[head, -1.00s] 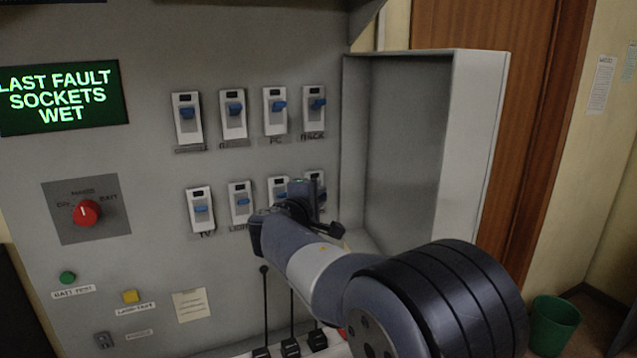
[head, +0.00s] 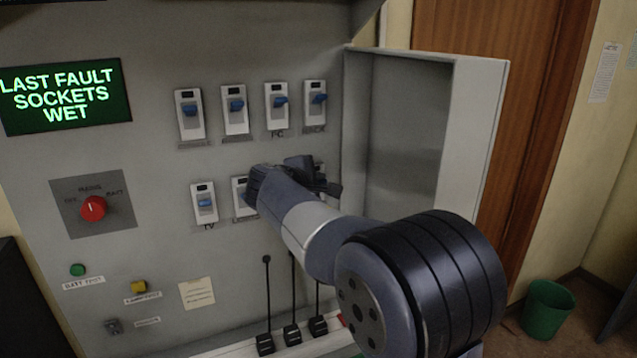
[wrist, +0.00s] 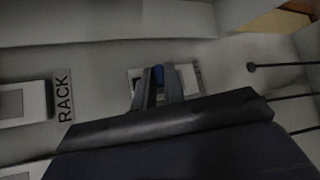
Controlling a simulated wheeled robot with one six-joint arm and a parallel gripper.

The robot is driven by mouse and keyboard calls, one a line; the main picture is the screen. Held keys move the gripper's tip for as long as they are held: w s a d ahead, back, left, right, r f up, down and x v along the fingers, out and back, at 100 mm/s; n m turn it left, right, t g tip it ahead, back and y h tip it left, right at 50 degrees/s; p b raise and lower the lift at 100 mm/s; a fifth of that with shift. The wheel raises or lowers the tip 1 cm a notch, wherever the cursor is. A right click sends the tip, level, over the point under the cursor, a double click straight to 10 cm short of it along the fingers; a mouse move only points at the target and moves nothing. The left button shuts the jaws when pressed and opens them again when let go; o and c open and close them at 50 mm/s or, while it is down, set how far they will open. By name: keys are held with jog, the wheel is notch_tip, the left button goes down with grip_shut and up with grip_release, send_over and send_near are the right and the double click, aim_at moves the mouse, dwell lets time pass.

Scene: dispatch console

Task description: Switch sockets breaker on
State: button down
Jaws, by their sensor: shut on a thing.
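In the wrist view, my gripper (wrist: 157,88) has its two fingers closed around the blue toggle (wrist: 158,73) of a white breaker (wrist: 191,74). This breaker stands below the one labelled RACK, at the right end of the lower row. Its own label is hidden, and I cannot tell its toggle position. In the head view, my gripper (head: 318,180) and arm cover most of the lower right breakers. The TV breaker (head: 204,203) and part of the breaker beside it (head: 239,196) show in the lower row. A green display (head: 65,97) reads LAST FAULT SOCKETS WET.
Several upper-row breakers (head: 235,108) sit above my gripper. A grey side wall (head: 480,130) juts out to the right. Black levers (head: 292,333) with thin rods stand below. A red mains knob (head: 93,208) and small buttons (head: 78,270) are at left.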

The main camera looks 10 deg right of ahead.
jog(key=c, duration=1.8)
grip_release()
jog(key=shift+o, duration=0.2)
jog(key=b+v, duration=0.3)
jog(key=v, duration=0.7)
jog(key=shift+s+a+r, duration=0.15)
jog(key=shift+s, duration=0.15)
jog(key=p+x, duration=0.3)
jog(key=x, duration=0.7)
jog(key=shift+w, duration=0.25)
jog(key=shift+w+d+f, duration=0.1)
jog(key=shift+d+f, duration=0.1)
